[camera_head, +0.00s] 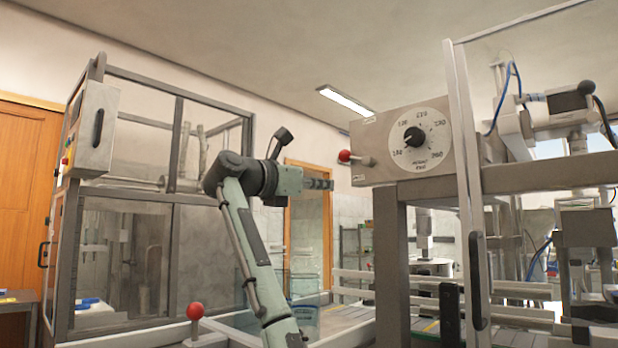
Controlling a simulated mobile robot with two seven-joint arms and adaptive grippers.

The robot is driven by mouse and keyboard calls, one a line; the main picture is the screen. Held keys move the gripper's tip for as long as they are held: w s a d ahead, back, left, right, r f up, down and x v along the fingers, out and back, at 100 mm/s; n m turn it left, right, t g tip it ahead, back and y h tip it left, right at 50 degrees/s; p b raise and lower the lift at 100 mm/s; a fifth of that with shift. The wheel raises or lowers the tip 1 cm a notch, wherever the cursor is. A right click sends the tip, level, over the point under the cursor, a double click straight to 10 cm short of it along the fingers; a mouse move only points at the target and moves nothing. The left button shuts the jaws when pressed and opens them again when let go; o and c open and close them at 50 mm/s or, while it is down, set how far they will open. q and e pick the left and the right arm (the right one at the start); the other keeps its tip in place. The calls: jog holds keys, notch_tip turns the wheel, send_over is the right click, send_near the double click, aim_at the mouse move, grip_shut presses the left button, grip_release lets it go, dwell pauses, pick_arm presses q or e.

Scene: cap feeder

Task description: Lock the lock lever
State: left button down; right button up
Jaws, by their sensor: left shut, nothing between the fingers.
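A lever with a red ball knob (345,156) sticks out to the left from the side of the grey box (370,135) that carries a round dial (422,139). A second red ball knob (195,311) stands upright on a short stem low in the foreground. No label shows which of them is the lock lever. My left arm reaches up from the bottom centre. My left gripper (328,184) is shut and empty, pointing right, and shows just below and left of the box's knob. I see no contact between them. My right gripper is out of view.
A framed glass machine cabinet with a control panel (93,130) stands at the left. At the right, the machine has grey posts and a door frame with a black handle (478,280). Open air lies between the two machines, around my left arm.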

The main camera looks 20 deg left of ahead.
aim_at(355, 158)
pick_arm(q)
jog(key=shift+w+d+r+p, duration=0.25)
jog(key=shift+w+d+r, duration=0.05)
jog(key=shift+w+r, duration=0.35)
jog(key=shift+w+d+r+p, duration=0.35)
jog(key=shift+w+r, duration=0.15)
jog(key=shift+r, duration=0.25)
jog(key=shift+w+d+r+p, duration=0.2)
jog(key=shift+w+d+r, duration=0.1)
jog(key=shift+w+r, duration=0.35)
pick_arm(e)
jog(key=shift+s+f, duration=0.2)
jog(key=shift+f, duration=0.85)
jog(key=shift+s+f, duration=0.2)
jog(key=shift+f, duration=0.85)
pick_arm(q)
jog(key=shift+s, duration=0.1)
